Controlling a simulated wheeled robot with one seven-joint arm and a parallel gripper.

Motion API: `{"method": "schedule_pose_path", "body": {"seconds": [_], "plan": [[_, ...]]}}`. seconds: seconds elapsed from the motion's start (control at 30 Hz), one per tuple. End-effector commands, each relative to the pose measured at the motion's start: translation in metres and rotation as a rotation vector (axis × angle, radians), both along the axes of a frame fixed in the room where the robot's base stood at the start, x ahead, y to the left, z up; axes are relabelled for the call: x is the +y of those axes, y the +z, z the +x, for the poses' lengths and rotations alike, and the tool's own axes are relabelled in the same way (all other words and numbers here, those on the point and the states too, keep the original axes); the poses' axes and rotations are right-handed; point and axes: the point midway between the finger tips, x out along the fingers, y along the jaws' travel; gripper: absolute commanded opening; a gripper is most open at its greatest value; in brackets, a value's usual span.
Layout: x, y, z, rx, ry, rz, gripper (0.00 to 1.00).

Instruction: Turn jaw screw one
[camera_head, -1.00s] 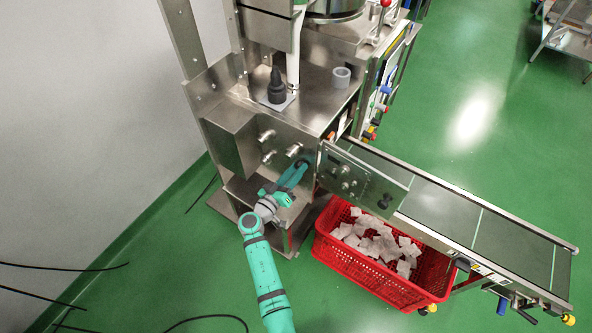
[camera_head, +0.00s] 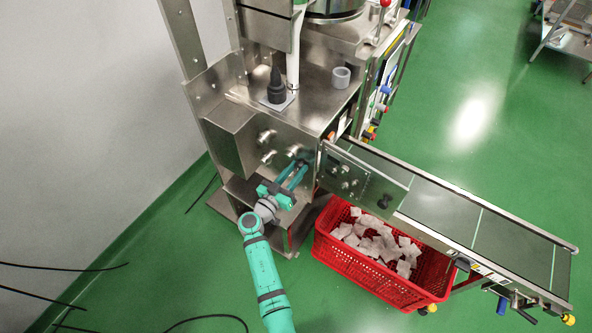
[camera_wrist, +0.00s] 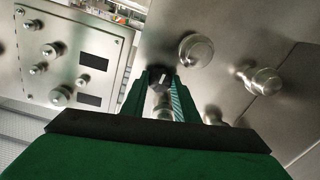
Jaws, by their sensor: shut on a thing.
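My gripper (camera_head: 298,165) reaches the front of the steel teabag machine (camera_head: 310,95) from below. It also shows in the wrist view (camera_wrist: 160,80), where its two green fingers are shut on a small dark knob (camera_wrist: 160,72) with a light mark, which looks like a jaw screw. I cannot tell which number it bears. In the wrist view a round steel knob (camera_wrist: 196,49) is at the upper right of the fingertips, and another steel knob (camera_wrist: 265,81) is farther right. A steel part below the dark knob is partly hidden between the fingers.
A control panel (camera_wrist: 75,62) with steel knobs is left of the fingers. A conveyor (camera_head: 455,205) extends to the right. Below it stands a red crate (camera_head: 345,262) with several white teabags. A black bottle (camera_head: 277,90) and a grey ring (camera_head: 341,77) are on the machine's top.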

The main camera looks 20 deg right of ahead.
Motion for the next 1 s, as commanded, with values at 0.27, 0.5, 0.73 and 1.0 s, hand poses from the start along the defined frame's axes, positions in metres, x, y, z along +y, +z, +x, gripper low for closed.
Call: {"method": "schedule_pose_path", "body": {"seconds": [0.27, 0.5, 0.73, 1.0], "plan": [[0.001, -0.003, -0.001, 0.005, 0.002, 0.001, 0.46], [-0.001, -0.001, -0.001, 0.003, 0.000, 0.000, 0.46], [0.011, -0.002, -0.010, 0.003, 0.001, 0.000, 0.46], [0.051, -0.002, -0.040, 0.003, 0.004, 0.000, 0.46]]}}
